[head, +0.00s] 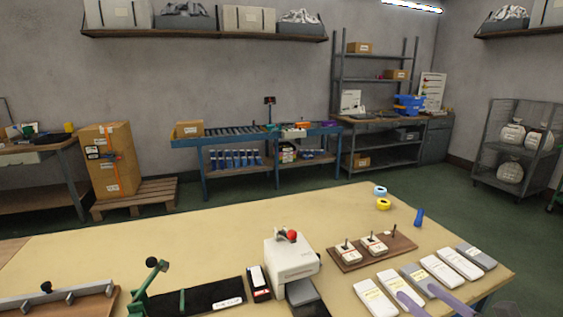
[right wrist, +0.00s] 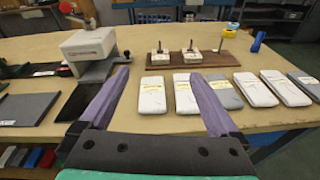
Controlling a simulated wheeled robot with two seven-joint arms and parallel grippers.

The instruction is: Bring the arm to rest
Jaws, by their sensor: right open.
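My right gripper (head: 416,290) shows at the lower right of the head view as two purple fingers. In the right wrist view my right gripper (right wrist: 158,74) has its fingers wide apart with nothing between them. It is over the near side of the tan table (head: 200,240), close to a row of flat white and grey packs with labels. A white pack (right wrist: 152,93) shows beyond and between the fingers, apart from them. A grey pack (right wrist: 224,90) is partly covered by the right finger. My left gripper is in neither view.
A white machine with a red knob (head: 291,258) stands left of the packs. A wooden board (head: 345,265) with two white posted blocks is behind them. A green lever tool (head: 148,287), blue and yellow rings, and a blue piece (head: 418,218) are also on the table. The table's middle left is clear.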

